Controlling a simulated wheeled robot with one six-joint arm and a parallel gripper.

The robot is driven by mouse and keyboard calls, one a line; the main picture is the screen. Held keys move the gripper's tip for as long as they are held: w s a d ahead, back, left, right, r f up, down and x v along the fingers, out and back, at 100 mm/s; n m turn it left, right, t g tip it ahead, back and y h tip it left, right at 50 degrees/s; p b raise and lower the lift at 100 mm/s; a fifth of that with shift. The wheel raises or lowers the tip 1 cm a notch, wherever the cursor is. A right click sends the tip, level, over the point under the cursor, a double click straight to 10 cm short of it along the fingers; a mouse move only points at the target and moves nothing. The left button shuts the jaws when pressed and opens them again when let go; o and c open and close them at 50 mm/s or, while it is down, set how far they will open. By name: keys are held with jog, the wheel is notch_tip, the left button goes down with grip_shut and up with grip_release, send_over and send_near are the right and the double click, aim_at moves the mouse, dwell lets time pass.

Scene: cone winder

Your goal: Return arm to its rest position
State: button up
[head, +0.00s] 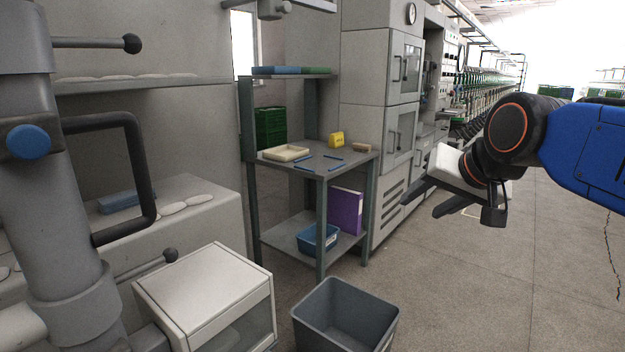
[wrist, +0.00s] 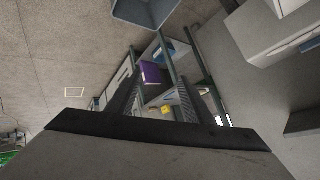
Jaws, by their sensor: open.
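My arm reaches in from the right edge of the head view, blue with a dark wrist. My gripper (head: 418,200) points left, in the air to the right of the shelf table. Its two dark fingers are apart, with nothing seen between them. In the wrist view the fingers (wrist: 157,98) are also spread, and the purple binder and yellow block show beyond them in the distance. No object is held.
A grey open bin (head: 345,315) stands on the floor. Free floor (head: 500,290) lies below my arm.

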jog(key=s+d+f+n+g+h, duration=0.1)
jog(key=s+d+f+g, duration=0.1)
jog(key=s+f, duration=0.6)
jog(key=s+d+f+n+g+h, duration=0.1)
jog(key=s+d+f+n+g, duration=0.1)
jog(key=s+d+f, duration=0.3)
jog(key=s+f, duration=0.4)
jog(key=f, duration=0.6)
jog(key=shift+s, duration=0.3)
